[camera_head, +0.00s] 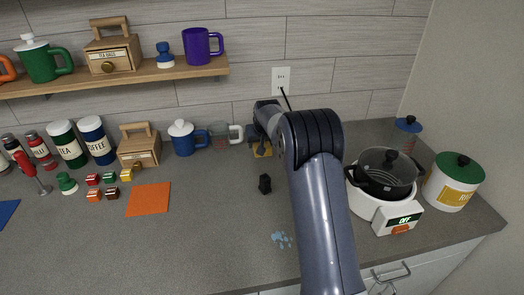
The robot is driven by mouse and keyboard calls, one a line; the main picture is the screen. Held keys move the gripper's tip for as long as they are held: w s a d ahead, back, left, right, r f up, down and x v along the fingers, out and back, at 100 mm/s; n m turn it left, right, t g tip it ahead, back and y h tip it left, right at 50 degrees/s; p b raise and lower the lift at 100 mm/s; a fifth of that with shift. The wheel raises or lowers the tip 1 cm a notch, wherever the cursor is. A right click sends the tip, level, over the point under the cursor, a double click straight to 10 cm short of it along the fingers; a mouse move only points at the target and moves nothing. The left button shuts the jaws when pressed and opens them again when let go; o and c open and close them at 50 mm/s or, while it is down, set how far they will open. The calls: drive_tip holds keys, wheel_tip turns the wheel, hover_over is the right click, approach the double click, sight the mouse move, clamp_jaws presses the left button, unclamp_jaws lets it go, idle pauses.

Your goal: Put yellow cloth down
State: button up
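A small yellow patch, which looks like the yellow cloth (262,150), shows at the back of the counter just below my gripper. My arm comes up from the lower right and bends over, so the gripper (261,140) points down near the back wall. The fingertips are dark, small and partly covered by my own arm. I cannot tell whether they are closed on the cloth, or whether the cloth touches the counter.
An orange cloth (148,199) lies flat left of centre. A small black object (265,184) and a light blue spill (281,239) are on the counter (210,225). A black pot (386,174) sits on a white cooker (397,219) at right. The middle front is mostly clear.

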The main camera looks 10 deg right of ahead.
wheel_tip(320, 180, down, 4)
drive_tip(key=shift+f+p, duration=0.2)
drive_tip(key=shift+p, duration=0.2)
